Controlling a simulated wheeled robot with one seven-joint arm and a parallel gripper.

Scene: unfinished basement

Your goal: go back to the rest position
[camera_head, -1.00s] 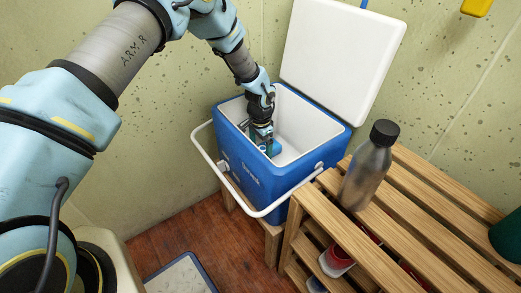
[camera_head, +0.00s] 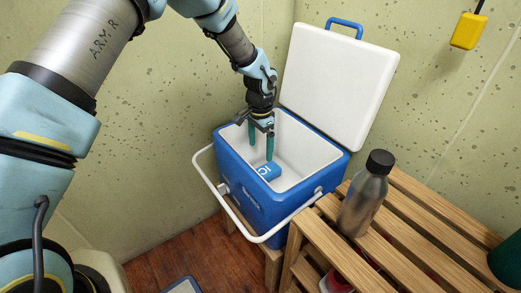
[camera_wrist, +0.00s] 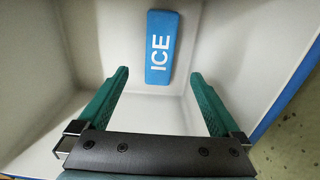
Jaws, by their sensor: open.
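My gripper (camera_head: 261,150) is open and empty, its two green fingers pointing down into the mouth of a blue cooler (camera_head: 262,208) with a white inside. In the wrist view, my gripper (camera_wrist: 160,95) has its fingers wide apart. A blue ice pack (camera_head: 267,170) marked "ICE" lies in the cooler, below the fingers and apart from them. The ice pack also shows in the wrist view (camera_wrist: 161,48), beyond the fingertips. The cooler's white lid (camera_head: 338,85) stands open at the back.
A slatted wooden bench (camera_head: 420,225) stands to the right, with a grey metal bottle (camera_head: 366,195) on it near the cooler. A green object (camera_head: 507,262) is at the right edge. A yellow box (camera_head: 467,31) hangs at the upper right. The cooler's white handle (camera_head: 222,208) sticks out in front.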

